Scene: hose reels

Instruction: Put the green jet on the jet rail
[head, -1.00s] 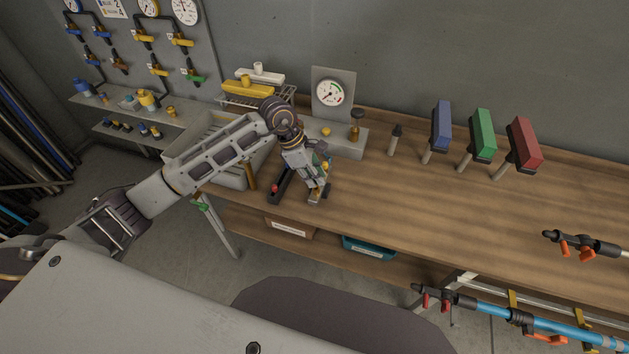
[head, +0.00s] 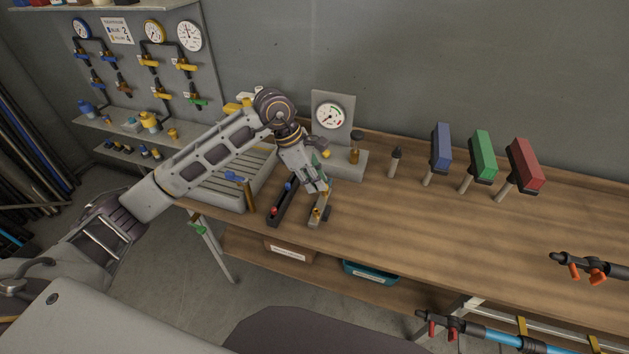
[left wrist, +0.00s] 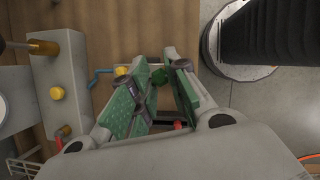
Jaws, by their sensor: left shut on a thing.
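My left gripper (head: 318,186) is above the bench, just over a narrow grey holder (head: 316,212) with brass-yellow parts. In the left wrist view the gripper (left wrist: 158,88) is shut on a small green piece, which I take to be the green jet (left wrist: 159,75); the green finger pads make its outline hard to tell. The dark jet rail (head: 283,207) lies left of the grey holder. It carries a red jet (head: 274,211) and a blue jet (head: 288,187). The held jet is apart from the rail. My right gripper is out of view.
A gauge stand (head: 331,118) with a grey base is behind the gripper. A grey slatted tray (head: 215,185) is left of the rail. Blue, green and red brushes (head: 523,165) stand at the back right. The bench middle is clear. Lances (head: 505,338) lie at lower right.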

